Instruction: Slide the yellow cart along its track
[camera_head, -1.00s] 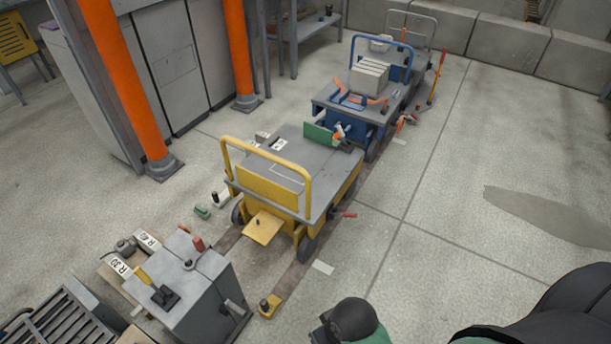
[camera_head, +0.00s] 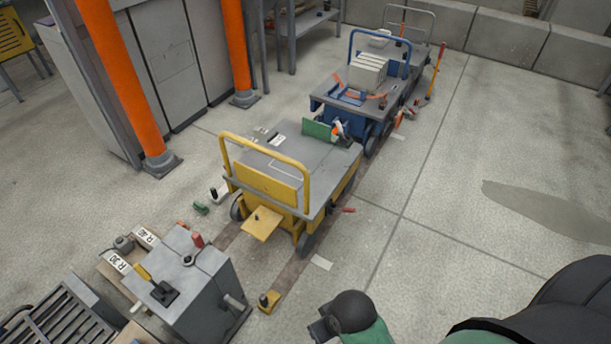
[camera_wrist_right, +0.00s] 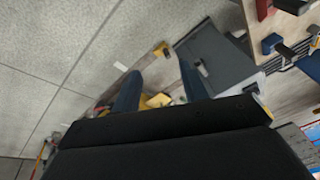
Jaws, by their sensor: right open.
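The yellow cart (camera_head: 262,184) has a grey deck, a yellow push handle and a yellow front plate. It stands on the track (camera_head: 293,283) in the middle of the head view. My right arm reaches in from the bottom right of the head view, in front of the cart and clear of it; its fingertips are not clear there. In the right wrist view my right gripper (camera_wrist_right: 160,86) is open, its two blue fingers apart. Yellow parts show between and beyond the fingers, too cut off to identify surely. My left gripper is not in view.
A blue cart (camera_head: 331,98) stands behind the yellow one. A yellow stop (camera_head: 269,300) sits at the track's near end, beside a grey box with levers (camera_head: 188,275). Orange posts (camera_head: 122,85) and cabinets stand left. The floor to the right is clear.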

